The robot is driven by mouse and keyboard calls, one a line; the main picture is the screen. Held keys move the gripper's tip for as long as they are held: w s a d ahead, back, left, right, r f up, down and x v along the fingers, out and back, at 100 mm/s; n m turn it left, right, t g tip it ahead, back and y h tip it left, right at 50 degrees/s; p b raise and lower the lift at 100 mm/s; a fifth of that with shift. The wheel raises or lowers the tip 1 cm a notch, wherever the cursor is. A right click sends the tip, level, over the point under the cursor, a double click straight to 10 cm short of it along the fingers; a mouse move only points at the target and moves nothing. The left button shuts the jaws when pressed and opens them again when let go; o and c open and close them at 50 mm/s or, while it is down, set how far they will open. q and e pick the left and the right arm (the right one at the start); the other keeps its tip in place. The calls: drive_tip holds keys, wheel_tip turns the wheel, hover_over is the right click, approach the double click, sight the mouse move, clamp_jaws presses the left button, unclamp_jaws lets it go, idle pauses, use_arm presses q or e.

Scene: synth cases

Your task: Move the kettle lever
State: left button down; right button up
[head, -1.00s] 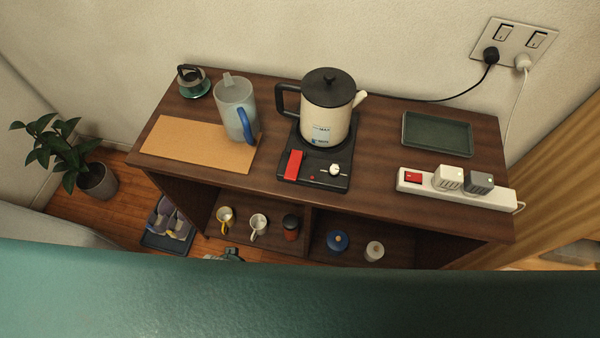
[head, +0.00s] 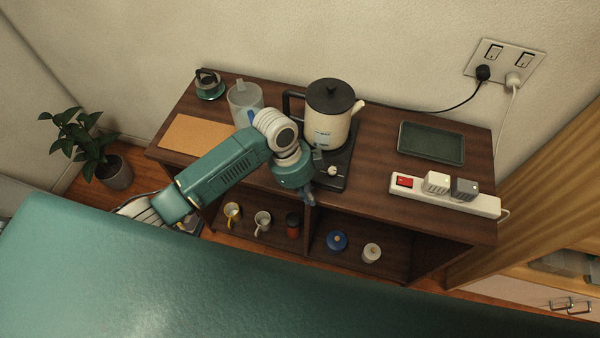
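The cream kettle (head: 324,131) with a black lid and handle stands upright on its black base (head: 340,180) on the dark wooden shelf unit. A white knob (head: 332,170) shows at the front of the base. The red lever at the base's front left is hidden behind my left arm. My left gripper (head: 309,197) points down at the front edge of the base, below and left of the knob. Its fingers are small and dark, and I cannot tell whether they are open or touch anything. My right gripper is not in view.
A clear pitcher (head: 243,97) stands left of the kettle, partly behind my arm, near a tan mat (head: 190,133). A dark tray (head: 431,144) and a white power strip (head: 445,197) lie to the right. Mugs and jars stand on the lower shelf.

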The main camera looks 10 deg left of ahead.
use_arm(q)
drive_tip(key=w+a+r+m, duration=0.1)
drive_tip(key=w+r, duration=0.1)
drive_tip(key=w+a+r+m, duration=0.1)
drive_tip(key=w+a+m, duration=0.1)
drive_tip(key=w+a+r+m+g+y, duration=0.1)
drive_tip(key=w+r+m, duration=0.1)
drive_tip(key=shift+a+r, duration=0.35)
drive_tip(key=w+a+r+m, duration=0.2)
drive_tip(key=a+r+m, duration=0.1)
drive_tip(key=r, duration=0.1)
drive_tip(key=shift+r+g+y, duration=0.3)
drive_tip(key=shift+r+g, duration=0.05)
drive_tip(key=shift+g, duration=0.05)
drive_tip(key=shift+b+x, duration=2.2)
drive_tip(key=shift+x, duration=1.25)
drive_tip(key=shift+f, duration=0.1)
